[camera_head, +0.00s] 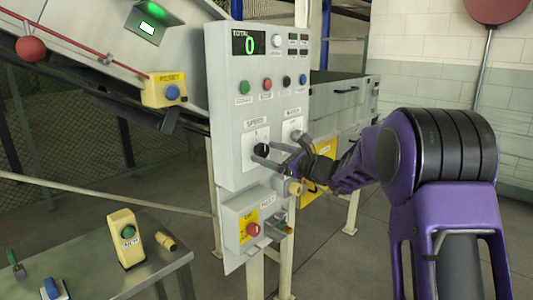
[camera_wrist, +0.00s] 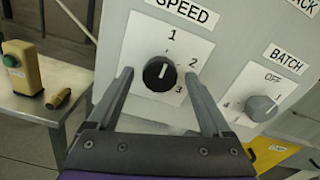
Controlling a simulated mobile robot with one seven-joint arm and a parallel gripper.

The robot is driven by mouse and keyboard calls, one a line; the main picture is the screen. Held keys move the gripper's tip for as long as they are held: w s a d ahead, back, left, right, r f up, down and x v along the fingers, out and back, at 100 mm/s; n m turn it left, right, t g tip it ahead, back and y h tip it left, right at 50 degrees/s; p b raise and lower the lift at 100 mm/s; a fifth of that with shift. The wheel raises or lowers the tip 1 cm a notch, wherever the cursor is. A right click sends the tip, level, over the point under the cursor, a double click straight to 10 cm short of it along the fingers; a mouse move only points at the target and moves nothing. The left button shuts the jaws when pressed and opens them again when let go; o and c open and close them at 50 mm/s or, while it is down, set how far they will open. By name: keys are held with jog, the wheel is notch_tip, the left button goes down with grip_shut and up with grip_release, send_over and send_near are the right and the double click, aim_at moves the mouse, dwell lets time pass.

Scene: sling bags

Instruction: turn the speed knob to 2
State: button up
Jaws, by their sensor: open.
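The speed knob (camera_wrist: 159,74) is black and round, on a white plate marked 1 at the top, 2 at the right and 3 below the 2. Its pale mark points up, roughly toward the 1. In the head view the knob (camera_head: 261,149) shows beside my fingers. My gripper (camera_wrist: 158,77) is open, with one finger on each side of the knob. The fingers look apart from it; how deep they reach is hard to tell. My gripper also shows in the head view (camera_head: 262,155) in front of the panel.
The grey batch knob (camera_wrist: 261,107) is close to my right finger. On the panel (camera_head: 222,110) are several coloured buttons above and a red button (camera_head: 253,229) in a box below. A metal table (camera_head: 90,262) with a yellow button box (camera_head: 125,240) stands at the left.

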jog(key=shift+w+a, duration=0.3)
jog(key=shift+a, duration=0.1)
grip_shut()
